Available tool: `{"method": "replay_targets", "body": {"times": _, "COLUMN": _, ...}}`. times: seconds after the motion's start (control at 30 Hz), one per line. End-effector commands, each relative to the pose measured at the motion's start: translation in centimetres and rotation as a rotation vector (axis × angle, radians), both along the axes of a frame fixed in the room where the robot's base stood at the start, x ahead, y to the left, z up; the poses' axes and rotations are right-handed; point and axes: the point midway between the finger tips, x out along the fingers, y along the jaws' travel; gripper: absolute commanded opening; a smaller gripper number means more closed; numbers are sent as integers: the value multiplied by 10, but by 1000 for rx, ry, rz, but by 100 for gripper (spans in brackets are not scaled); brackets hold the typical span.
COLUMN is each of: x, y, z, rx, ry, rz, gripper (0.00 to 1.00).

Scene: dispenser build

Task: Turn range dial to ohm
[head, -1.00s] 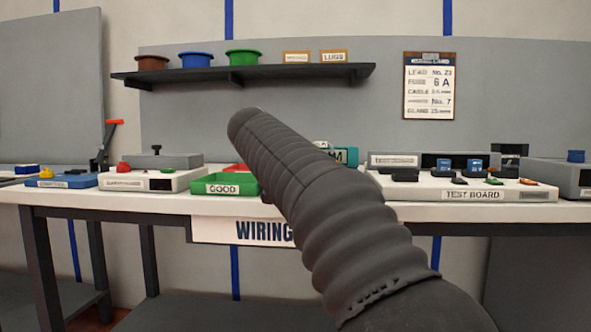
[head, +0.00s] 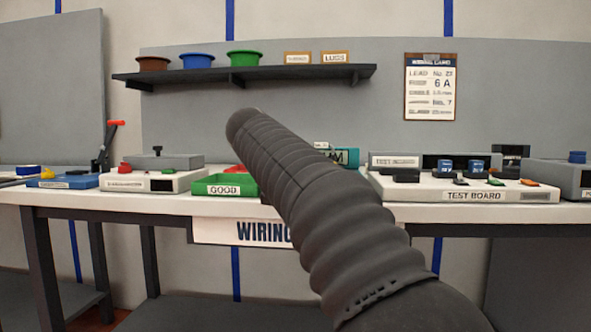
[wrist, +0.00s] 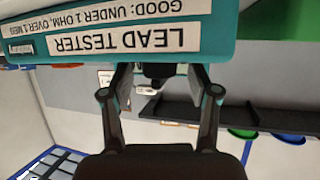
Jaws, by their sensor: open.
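The teal lead tester (wrist: 250,45) fills the top of the wrist view, with its label upside down. In the head view only a teal edge of the tester (head: 350,157) shows past my arm. My gripper (wrist: 160,72) is open, its two fingers spread at the tester's edge, just past the label. A small dark part shows between the fingertips; I cannot tell if it is the range dial or whether the fingers touch it. The dial's setting is not visible. In the head view my gripper is hidden behind my arm.
On the white bench, a green GOOD tray (head: 226,184) stands left of my arm and the test board (head: 470,195) stands right. A dark shelf (head: 250,75) with coloured bowls is on the back wall. A card (head: 430,87) hangs at the right.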

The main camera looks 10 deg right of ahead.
Motion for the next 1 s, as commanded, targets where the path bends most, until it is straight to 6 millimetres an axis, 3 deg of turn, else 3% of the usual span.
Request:
{"method": "replay_targets", "body": {"times": 0.6, "x": -79, "y": 53, "z": 39, "rx": 1, "ry": -1, "rz": 4, "gripper": 60}}
{"method": "replay_targets", "body": {"times": 1.0, "x": -91, "y": 60, "z": 45, "rx": 0, "ry": 1, "rz": 0, "gripper": 60}}
